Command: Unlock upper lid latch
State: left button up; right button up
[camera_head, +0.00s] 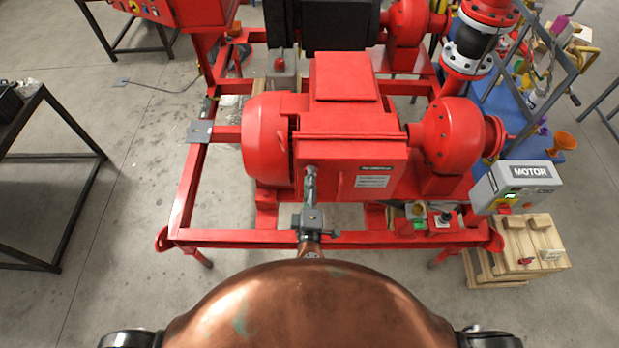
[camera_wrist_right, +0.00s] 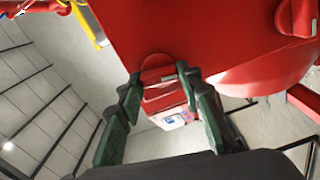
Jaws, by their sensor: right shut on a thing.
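The red motor box with its lid (camera_head: 350,145) stands in the middle of the skid in the head view. My right gripper (camera_head: 310,172) reaches up to the left part of its front face. In the right wrist view, the fingers of my right gripper (camera_wrist_right: 158,82) are on both sides of a small red latch (camera_wrist_right: 158,65) with a rounded end and are closed on it. In the head view the gripper hides this latch. A second red latch-like part (camera_wrist_right: 298,17) shows at the upper right of the wrist view. My left gripper is not in view.
A red frame (camera_head: 260,238) runs in front of the box. A red pump (camera_head: 455,135) stands right of it, and a grey MOTOR control box (camera_head: 515,185) is at the front right. A dark table (camera_head: 45,155) is at the left, with clear floor between.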

jog(key=shift+n, duration=0.8)
jog(key=shift+p, duration=0.3)
jog(key=o, duration=1.2)
jog(key=shift+c, duration=0.2)
jog(key=s, duration=0.7)
jog(key=shift+s, duration=0.25)
jog(key=shift+f, duration=0.15)
